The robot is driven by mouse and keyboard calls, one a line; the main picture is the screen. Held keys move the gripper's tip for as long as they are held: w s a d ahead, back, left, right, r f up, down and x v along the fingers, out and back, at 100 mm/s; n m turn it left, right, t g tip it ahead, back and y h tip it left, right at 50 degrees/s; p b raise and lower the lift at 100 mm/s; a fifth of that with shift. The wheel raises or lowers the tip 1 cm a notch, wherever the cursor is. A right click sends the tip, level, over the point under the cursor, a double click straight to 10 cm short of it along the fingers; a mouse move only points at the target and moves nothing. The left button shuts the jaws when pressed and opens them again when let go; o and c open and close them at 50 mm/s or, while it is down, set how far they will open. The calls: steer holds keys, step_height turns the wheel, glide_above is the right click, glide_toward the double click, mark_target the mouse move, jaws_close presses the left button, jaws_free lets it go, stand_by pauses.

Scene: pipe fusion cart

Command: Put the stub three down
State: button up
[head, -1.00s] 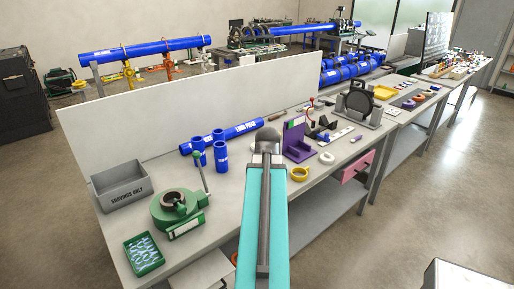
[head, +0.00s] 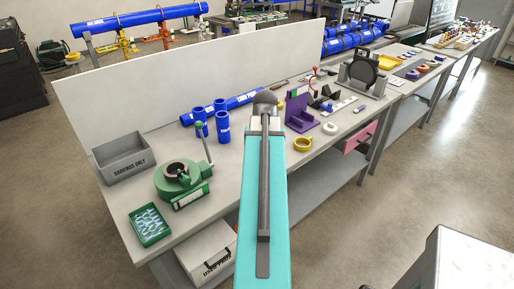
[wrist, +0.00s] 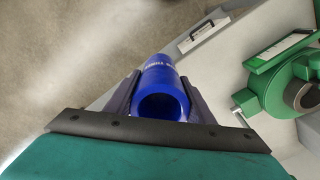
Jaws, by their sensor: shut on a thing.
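Stub three, a short blue pipe piece (wrist: 160,75), is gripped between the two dark fingers of my gripper (wrist: 160,98) in the wrist view. Its open end faces the camera, and its white lettering is only partly readable. The grey bench edge shows beyond it in the wrist view. In the head view my arm hides the gripper and the held stub.
A green clamp (head: 180,178), a grey shavings bin (head: 124,158) and a green tray (head: 150,225) occupy the bench's left end. A long blue pipe (head: 245,100) lies behind the stubs. A purple bracket (head: 300,115) and yellow ring (head: 303,144) are right of my arm. A white box (head: 208,250) sits below.

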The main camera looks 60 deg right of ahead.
steer(key=w+d+f+b, duration=0.1)
steer(key=w+d+b, duration=0.2)
steer(key=w+d, duration=0.6)
steer(key=shift+b, duration=0.35)
steer(key=shift+w+d+f, duration=0.1)
stand_by(0.4)
steer(key=shift+w+d+f+b, duration=0.1)
steer(key=shift+f+b, duration=0.65)
steer(key=shift+f, duration=0.15)
steer(key=shift+w+d+f+b, duration=0.1)
steer(key=shift+f+b, duration=0.65)
steer(key=shift+f, duration=0.15)
steer(key=shift+f, duration=0.1)
steer(key=o, duration=1.5)
steer(key=shift+r+p, duration=3.95)
steer(key=shift+r, duration=2.2)
